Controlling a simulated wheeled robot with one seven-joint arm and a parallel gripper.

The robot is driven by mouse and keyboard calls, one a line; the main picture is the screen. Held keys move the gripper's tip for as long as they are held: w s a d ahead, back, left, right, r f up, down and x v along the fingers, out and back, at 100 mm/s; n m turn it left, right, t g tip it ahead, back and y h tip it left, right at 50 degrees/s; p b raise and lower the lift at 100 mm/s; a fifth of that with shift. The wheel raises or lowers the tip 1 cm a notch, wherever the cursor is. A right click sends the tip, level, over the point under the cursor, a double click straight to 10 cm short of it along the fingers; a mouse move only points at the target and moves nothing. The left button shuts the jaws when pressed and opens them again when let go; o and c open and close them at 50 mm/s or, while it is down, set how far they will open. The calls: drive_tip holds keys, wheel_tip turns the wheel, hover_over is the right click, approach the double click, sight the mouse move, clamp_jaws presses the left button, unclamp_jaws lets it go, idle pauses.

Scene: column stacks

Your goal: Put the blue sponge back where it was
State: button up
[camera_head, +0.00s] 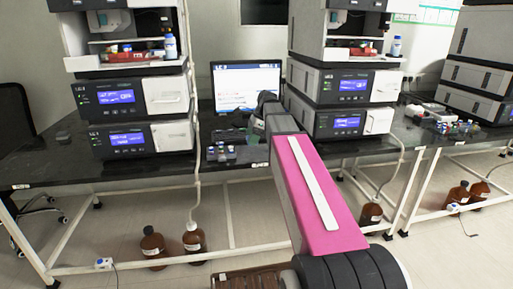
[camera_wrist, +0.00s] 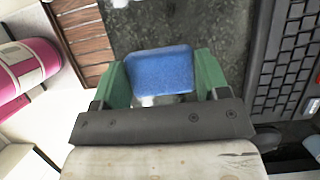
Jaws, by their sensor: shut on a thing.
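The blue sponge (camera_wrist: 162,72) is between the two green fingers of my gripper (camera_wrist: 160,80) in the wrist view. The fingers are shut on its left and right sides. A dark speckled bench top (camera_wrist: 215,30) lies beyond the sponge; I cannot tell whether the sponge touches it. In the head view my arm reaches over the black bench (camera_head: 50,160) towards the monitor (camera_head: 246,86). The sponge cannot be made out there.
A black keyboard (camera_wrist: 288,65) lies close to the right of my gripper. A brown slatted wooden piece (camera_wrist: 85,40) shows at upper left. Instrument stacks (camera_head: 125,110) and (camera_head: 345,95) flank the monitor. Small bottles in a rack (camera_head: 222,153) stand near the bench's front edge.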

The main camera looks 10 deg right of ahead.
sight(254, 152)
drive_tip(key=shift+w+d+f, duration=0.35)
drive_tip(key=shift+d+f, duration=0.05)
drive_tip(key=shift+d, duration=0.2)
drive_tip(key=shift+w+d+f, duration=0.3)
drive_tip(key=shift+d+f, duration=0.1)
drive_tip(key=shift+d, duration=0.15)
drive_tip(key=shift+f, duration=2.05)
drive_tip(key=o, duration=0.8)
drive_tip(key=shift+f, duration=0.1)
drive_tip(key=shift+o, duration=0.2)
drive_tip(key=v, duration=1.2)
drive_tip(key=shift+d, duration=0.1)
